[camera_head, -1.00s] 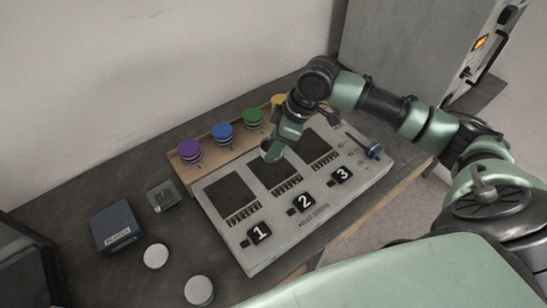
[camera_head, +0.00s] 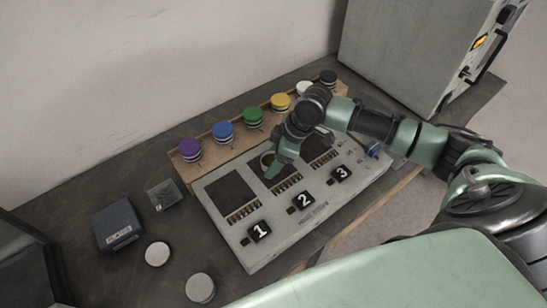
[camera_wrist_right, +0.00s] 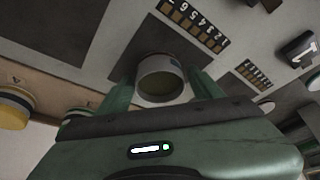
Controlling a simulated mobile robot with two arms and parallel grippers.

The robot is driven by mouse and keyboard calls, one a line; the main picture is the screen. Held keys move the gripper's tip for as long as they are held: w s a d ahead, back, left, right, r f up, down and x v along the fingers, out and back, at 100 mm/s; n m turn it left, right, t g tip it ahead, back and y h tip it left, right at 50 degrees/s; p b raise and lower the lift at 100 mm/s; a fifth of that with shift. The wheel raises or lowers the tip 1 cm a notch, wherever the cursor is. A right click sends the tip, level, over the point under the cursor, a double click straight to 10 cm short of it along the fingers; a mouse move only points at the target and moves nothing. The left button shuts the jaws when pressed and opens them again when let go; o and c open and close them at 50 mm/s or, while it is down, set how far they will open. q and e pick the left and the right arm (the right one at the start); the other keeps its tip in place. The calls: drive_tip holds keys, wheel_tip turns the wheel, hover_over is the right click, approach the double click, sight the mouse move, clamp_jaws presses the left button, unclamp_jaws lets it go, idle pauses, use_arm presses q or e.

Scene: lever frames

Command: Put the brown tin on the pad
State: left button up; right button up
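A small round tin (camera_head: 267,158) with a grey rim and a dull brownish top is at my right gripper (camera_head: 271,170), over the middle dark square pad of the grey panel (camera_head: 245,256). In the right wrist view the tin (camera_wrist_right: 161,82) sits between the two green fingers of my right gripper (camera_wrist_right: 163,90), which look closed against its sides. The dark pad (camera_wrist_right: 158,42) lies behind it; I cannot tell whether the tin touches it. The left pad (camera_head: 230,188) is bare, and the right pad is partly hidden by my arm. My left gripper is out of view.
Coloured knobs, purple (camera_head: 190,151), blue (camera_head: 223,133), green (camera_head: 253,117) and yellow (camera_head: 281,102) among them, line a wooden strip behind the panel. A dark blue box (camera_head: 119,226), a glassy block (camera_head: 163,194) and two pale round pieces (camera_head: 157,254) (camera_head: 200,289) stand on the left.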

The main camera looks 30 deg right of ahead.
drive_tip(key=shift+r, duration=0.1)
drive_tip(key=b+v, duration=0.1)
drive_tip(key=v, duration=1.1)
drive_tip(key=shift+r, duration=0.1)
